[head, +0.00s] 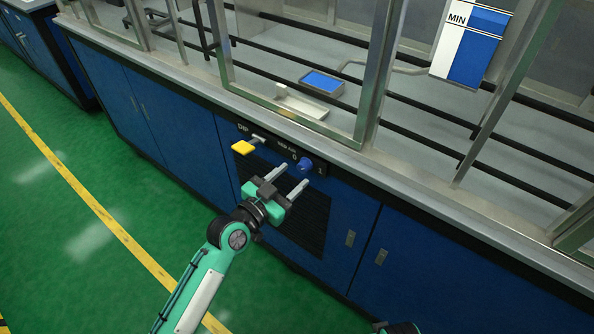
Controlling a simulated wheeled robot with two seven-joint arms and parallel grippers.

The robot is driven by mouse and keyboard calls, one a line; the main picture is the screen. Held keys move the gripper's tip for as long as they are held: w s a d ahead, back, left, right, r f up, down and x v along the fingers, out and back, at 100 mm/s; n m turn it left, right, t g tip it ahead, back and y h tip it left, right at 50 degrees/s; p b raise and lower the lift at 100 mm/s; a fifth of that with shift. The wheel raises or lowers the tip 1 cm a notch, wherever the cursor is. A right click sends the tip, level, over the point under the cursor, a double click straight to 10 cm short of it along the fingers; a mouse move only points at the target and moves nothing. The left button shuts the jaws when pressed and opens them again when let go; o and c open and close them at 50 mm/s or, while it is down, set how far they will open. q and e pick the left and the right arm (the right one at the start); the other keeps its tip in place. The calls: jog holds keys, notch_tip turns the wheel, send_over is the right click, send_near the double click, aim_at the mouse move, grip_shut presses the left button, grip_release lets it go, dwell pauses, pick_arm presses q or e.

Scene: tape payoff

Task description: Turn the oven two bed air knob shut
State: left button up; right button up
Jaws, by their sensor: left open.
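The blue round knob (305,164) sits on the dark front strip of the cabinet, between a "0" mark on its left and a "1" mark on its right. The small label above it is too blurred to read fully. My left gripper (292,177) is open, with its two grey fingers pointing up toward the panel. Its right fingertip is close below the knob; I cannot tell whether it touches. Its left fingertip is left of and below the knob.
A yellow handle (243,147) labelled "DIP" sticks out left of the knob. A dark vent grille (312,222) lies below. Above are the grey counter edge (400,178), metal frame posts and a small blue-topped tray (322,82). The green floor (60,220) at left is clear.

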aim_at(304, 166)
pick_arm(q)
jog(key=shift+x, duration=1.45)
pick_arm(e)
jog(key=shift+f, duration=0.2)
pick_arm(q)
jog(key=shift+c, duration=0.2)
jog(key=c, duration=0.9)
pick_arm(e)
jog(key=shift+r, duration=0.1)
